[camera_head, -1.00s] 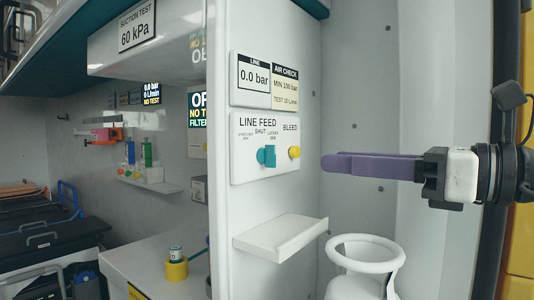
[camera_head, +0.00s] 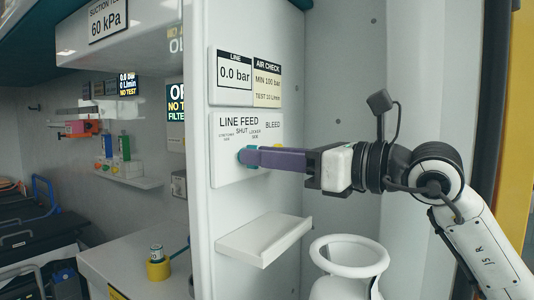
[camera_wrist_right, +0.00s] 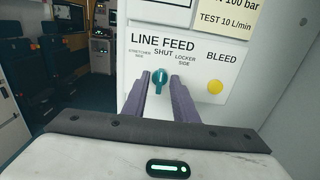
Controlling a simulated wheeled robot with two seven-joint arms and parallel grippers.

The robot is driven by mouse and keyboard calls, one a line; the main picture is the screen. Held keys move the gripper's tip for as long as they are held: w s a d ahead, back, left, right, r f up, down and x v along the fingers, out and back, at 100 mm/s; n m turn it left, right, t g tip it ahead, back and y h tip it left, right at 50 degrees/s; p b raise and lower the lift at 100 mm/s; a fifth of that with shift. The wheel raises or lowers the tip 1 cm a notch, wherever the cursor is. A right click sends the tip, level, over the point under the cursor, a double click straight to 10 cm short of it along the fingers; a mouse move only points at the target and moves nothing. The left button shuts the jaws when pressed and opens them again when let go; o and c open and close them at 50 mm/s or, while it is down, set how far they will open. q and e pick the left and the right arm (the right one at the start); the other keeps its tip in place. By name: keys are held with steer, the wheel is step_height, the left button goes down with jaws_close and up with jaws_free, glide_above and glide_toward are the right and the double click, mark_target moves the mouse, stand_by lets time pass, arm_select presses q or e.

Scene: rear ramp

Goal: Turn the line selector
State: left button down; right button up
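The line selector is a teal knob (camera_wrist_right: 160,78) on the white LINE FEED panel (camera_wrist_right: 190,58), its handle roughly upright below the SHUT label. My right gripper (camera_head: 249,157) reaches in from the right with its purple fingers at the panel. In the right wrist view the fingers are apart, one on each side of the knob; I cannot tell whether they touch it. In the head view the fingers hide most of the knob, with only teal edges showing. My left gripper is in neither view.
A yellow BLEED knob (camera_wrist_right: 215,87) sits right of the selector, close to the right finger. A gauge panel (camera_head: 245,76) reading 0.0 bar is above. Below are a small white shelf (camera_head: 264,240) and a white ring-topped holder (camera_head: 349,246).

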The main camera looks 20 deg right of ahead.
jaws_close()
steer(key=shift+n, duration=0.3)
steer(key=shift+a+f+n+b, duration=0.1)
steer(key=shift+n+b, duration=1.4)
steer(key=shift+n, duration=2.7)
jaws_free()
